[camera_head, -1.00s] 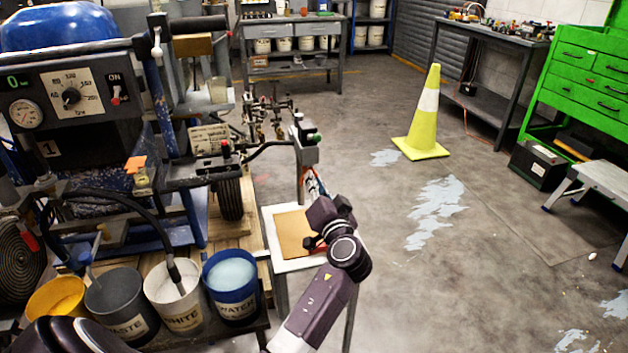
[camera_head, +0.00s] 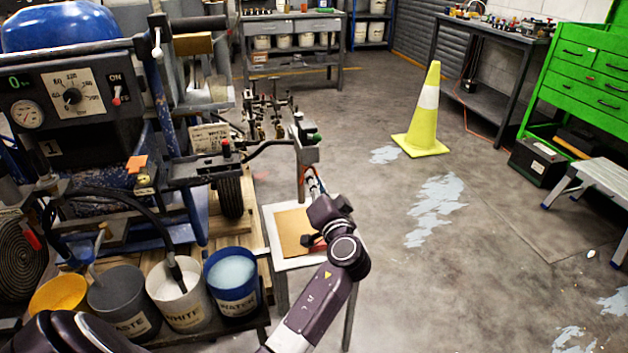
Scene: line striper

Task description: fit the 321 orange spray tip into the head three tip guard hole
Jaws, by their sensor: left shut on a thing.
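The 321 orange spray tip cannot be told apart in this view. The spray heads and their fittings (camera_head: 268,122) sit on the bar at the right side of the line striper, beyond my gripper. Head three and its tip guard hole are too small to tell. My right gripper is not in view.
The white table (camera_head: 268,228) stands beside the striper (camera_head: 88,95). Buckets stand at front left, including a blue WATER bucket (camera_head: 233,302) and a WHITE bucket (camera_head: 184,310). A yellow cone (camera_head: 424,125) stands on open floor at right. A green cabinet (camera_head: 590,85) is farther right.

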